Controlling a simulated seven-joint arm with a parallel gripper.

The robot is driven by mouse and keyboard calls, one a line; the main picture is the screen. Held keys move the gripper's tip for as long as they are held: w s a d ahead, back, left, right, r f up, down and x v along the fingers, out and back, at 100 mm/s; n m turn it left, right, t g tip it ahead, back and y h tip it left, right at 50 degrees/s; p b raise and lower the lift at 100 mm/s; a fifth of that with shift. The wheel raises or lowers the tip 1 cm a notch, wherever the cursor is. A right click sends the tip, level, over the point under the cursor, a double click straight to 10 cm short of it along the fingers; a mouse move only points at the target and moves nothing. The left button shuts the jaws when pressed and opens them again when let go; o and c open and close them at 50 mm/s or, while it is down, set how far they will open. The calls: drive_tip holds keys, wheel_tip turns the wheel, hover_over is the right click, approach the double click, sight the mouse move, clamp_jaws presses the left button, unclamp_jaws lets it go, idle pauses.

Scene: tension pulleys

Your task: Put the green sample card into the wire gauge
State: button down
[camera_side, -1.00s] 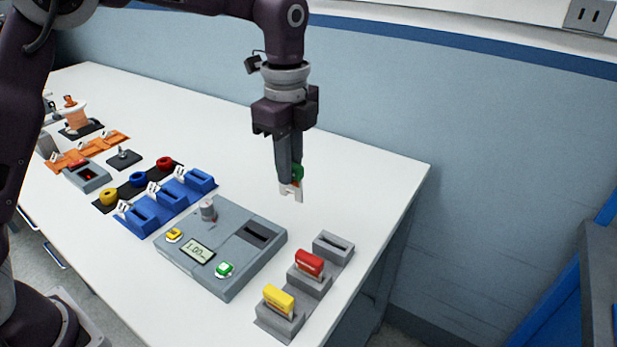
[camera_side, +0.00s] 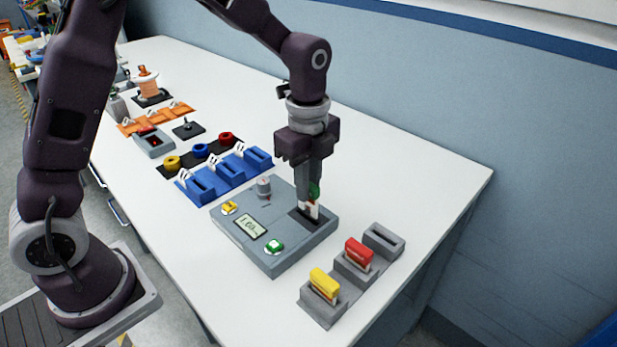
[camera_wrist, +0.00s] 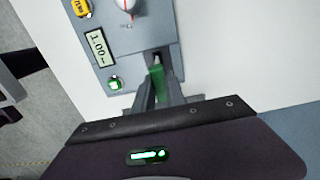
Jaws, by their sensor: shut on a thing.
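The green sample card (camera_side: 314,192) is held upright in my gripper (camera_side: 309,205), with its pale lower part pointing down. My gripper is shut on it, just above the dark slot of the grey wire gauge (camera_side: 243,245). The card's lower edge is at the slot; I cannot tell how far it is inside. In the wrist view the green card (camera_wrist: 158,82) sits between the fingers, in line with the dark slot of the gauge (camera_wrist: 140,50). The gauge has a display (camera_side: 251,226) reading about 1.00, a yellow button, a green button and a knob.
A grey stepped rack (camera_side: 322,307) at the front right holds a yellow card (camera_side: 324,285) and a red card (camera_side: 358,254); its far slot is empty. Blue slotted holders (camera_side: 228,170) and coloured rings (camera_side: 200,150) lie left of the gauge. The table's right side is clear.

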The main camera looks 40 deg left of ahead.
sight(308, 213)
idle(0.4)
drive_tip(key=shift+f, duration=0.25)
drive_tip(key=shift+f, duration=1.8)
idle(1.2)
drive_tip(key=c, duration=1.3)
unclamp_jaws()
drive_tip(key=shift+o, duration=0.2)
drive_tip(key=shift+o, duration=1.3)
